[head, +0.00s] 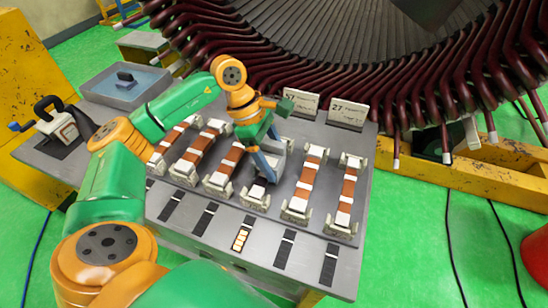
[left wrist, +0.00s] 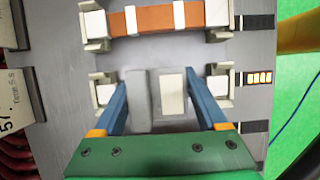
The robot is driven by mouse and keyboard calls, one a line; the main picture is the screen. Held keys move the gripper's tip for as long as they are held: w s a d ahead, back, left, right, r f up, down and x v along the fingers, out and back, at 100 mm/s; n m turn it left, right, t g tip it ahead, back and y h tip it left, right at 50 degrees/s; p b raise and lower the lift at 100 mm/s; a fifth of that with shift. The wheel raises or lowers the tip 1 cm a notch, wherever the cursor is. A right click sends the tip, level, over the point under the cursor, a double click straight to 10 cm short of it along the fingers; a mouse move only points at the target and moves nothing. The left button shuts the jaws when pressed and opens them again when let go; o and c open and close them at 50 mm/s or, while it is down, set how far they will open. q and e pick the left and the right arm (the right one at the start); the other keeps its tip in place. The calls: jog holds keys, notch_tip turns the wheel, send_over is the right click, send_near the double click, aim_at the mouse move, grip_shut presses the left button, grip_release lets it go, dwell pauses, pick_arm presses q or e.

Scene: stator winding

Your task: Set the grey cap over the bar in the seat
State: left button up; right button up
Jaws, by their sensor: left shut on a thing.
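The grey cap (left wrist: 140,100) is between the blue fingers of my left gripper (left wrist: 157,84), with a pale rectangular patch on its face. My left gripper (head: 271,160) is shut on the cap and points down over one row of the bench. The seat there has a white end block (left wrist: 103,90) on the left and another (left wrist: 221,84) on the right in the left wrist view. The cap and fingers cover the middle of this seat, so I cannot see its bar or tell whether the cap touches it. My right gripper is not in view.
Neighbouring seats hold copper bars with white bands (head: 307,184). A lit yellow marker (head: 241,239) is at the front of the covered row. White number cards (head: 347,113) stand at the back, below the large stator (head: 310,30). A grey tray (head: 125,86) is at the left.

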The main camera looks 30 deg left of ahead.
pick_arm(q)
jog(key=shift+f, duration=0.25)
jog(key=o, duration=1.4)
jog(key=shift+r, duration=0.1)
jog(key=shift+b+v, duration=0.35)
jog(key=shift+v, duration=3.15)
